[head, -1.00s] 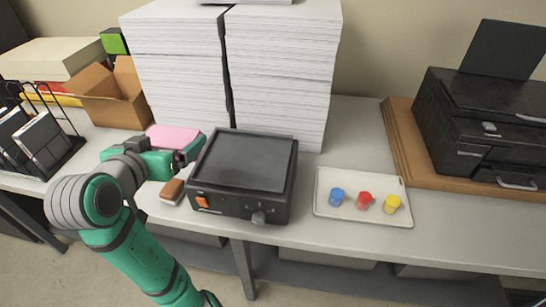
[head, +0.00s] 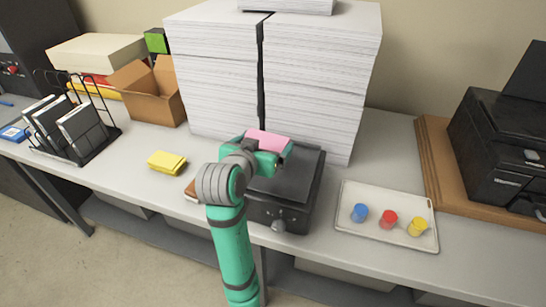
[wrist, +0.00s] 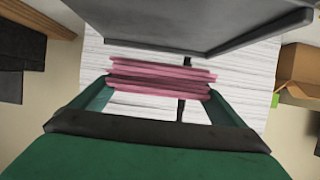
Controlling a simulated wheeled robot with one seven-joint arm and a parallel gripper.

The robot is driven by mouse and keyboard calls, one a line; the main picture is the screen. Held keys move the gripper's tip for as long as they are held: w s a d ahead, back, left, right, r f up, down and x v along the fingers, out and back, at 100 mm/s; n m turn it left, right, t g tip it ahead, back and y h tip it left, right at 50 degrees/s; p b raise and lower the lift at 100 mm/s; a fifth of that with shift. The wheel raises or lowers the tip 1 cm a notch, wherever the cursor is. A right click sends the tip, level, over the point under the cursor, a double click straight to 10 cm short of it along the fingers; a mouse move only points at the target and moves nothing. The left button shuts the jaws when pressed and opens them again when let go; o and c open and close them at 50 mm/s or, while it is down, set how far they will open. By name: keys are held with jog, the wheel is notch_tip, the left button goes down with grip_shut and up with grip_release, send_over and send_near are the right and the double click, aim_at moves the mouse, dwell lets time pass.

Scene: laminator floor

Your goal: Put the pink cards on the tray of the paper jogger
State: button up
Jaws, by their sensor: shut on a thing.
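The pink cards (head: 268,140) are a small stack held in my gripper (head: 280,154), above the back left part of the paper jogger in the head view. In the wrist view the stack (wrist: 160,78) sits edge-on between the two green fingers. The paper jogger (head: 283,212) is a black box with a knob on its front and a flat dark tray (head: 300,172) on top. My arm hides its left side. The tray also shows as a dark slab in the wrist view (wrist: 200,22), apart from the cards.
Tall white paper stacks (head: 315,75) stand behind the jogger. A pale tray (head: 362,232) with blue, red and yellow pots lies to its right, before a black printer (head: 500,145). A folded yellow cloth (head: 166,162), a cardboard box (head: 150,92) and a wire rack (head: 85,145) are left.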

aim_at(272, 148)
jog(key=shift+w+d+f, duration=0.25)
jog(key=shift+d+f, duration=0.2)
jog(key=shift+f, duration=0.15)
jog(key=shift+w+d+f, duration=0.25)
jog(key=shift+d+f, duration=0.2)
jog(key=shift+f, duration=0.1)
notch_tip(272, 148, down, 4)
jog(key=shift+w+d+r, duration=0.1)
jog(key=shift+d+r, duration=0.05)
jog(key=shift+r, duration=0.1)
jog(key=o, duration=0.8)
jog(key=shift+f, duration=0.15)
jog(key=shift+o, duration=0.6)
jog(key=shift+r, duration=0.25)
jog(key=v, duration=1.2)
jog(key=shift+f, duration=0.1)
